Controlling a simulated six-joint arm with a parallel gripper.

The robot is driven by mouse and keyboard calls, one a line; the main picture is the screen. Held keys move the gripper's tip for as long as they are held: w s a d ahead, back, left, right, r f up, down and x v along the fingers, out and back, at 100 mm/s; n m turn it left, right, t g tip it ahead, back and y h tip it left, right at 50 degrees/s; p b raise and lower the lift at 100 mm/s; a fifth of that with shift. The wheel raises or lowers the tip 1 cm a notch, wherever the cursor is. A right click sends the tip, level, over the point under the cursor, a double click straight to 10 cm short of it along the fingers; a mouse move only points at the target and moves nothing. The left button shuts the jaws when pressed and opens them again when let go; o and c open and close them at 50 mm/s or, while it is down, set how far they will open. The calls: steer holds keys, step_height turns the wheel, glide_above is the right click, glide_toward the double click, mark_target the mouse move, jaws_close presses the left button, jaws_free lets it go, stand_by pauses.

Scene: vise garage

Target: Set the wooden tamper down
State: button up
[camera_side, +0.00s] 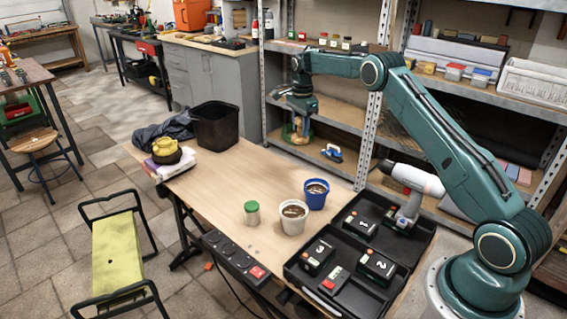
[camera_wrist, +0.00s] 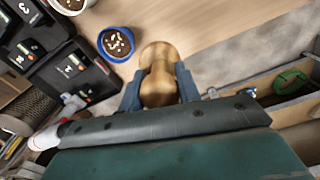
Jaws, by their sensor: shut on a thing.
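The wooden tamper (camera_wrist: 158,72) is a turned, light brown piece with a rounded end. In the wrist view it sits between the two blue-grey fingers of my gripper (camera_wrist: 159,90), which is shut on it. In the side view my gripper (camera_side: 298,122) hangs from the arm in front of the shelving, above and beyond the back edge of the wooden workbench (camera_side: 225,195).
A black case (camera_side: 405,262) with numbered blocks and a drill (camera_side: 412,180) are at right. A black bin (camera_side: 216,125) stands at left. The bench middle is clear.

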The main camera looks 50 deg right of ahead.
steer(key=shift+w+d, duration=0.15)
steer(key=shift+d, duration=1.35)
step_height(320, 180, down, 16)
steer(key=shift+f, duration=2)
steer(key=shift+f, duration=0.15)
steer(key=o, duration=0.9)
